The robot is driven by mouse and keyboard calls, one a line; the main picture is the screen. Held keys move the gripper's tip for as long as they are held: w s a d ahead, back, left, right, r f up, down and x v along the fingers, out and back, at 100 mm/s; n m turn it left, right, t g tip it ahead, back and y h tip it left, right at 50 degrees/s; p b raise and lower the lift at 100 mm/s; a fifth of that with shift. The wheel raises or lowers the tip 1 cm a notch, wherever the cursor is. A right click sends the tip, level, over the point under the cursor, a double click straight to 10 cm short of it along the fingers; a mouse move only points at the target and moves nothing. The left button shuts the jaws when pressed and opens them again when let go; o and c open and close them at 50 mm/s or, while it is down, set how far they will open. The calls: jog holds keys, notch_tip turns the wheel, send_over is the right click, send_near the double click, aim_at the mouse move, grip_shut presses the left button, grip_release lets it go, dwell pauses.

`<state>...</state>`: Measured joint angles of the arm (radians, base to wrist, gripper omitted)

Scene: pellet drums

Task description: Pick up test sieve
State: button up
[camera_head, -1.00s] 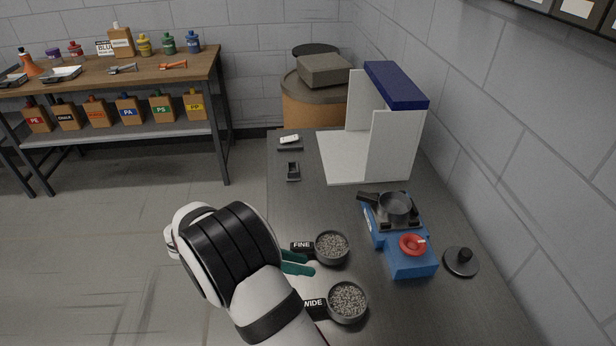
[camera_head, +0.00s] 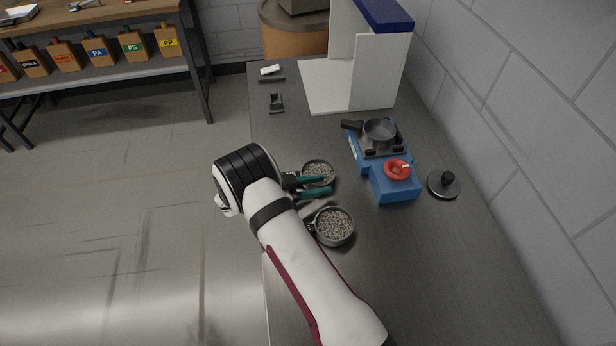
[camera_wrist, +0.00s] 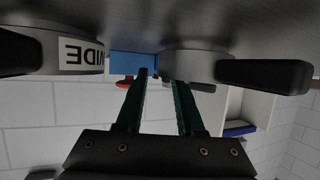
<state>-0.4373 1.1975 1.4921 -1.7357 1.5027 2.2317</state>
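Two round dark pans with handles hold grey pellets on the bench. The far pan (camera_head: 318,167) is partly covered by my gripper, and the near pan (camera_head: 335,226) stands closer. In the wrist view the fingers (camera_wrist: 160,78) are also apart. A third, empty-looking pan (camera_head: 380,132) sits on a blue device.
A white open enclosure (camera_head: 381,70) is behind. The bench's near right is clear. A grey wall (camera_head: 530,120) bounds the right.

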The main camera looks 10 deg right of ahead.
jog(key=shift+d, duration=0.1)
grip_shut()
dwell(1.3)
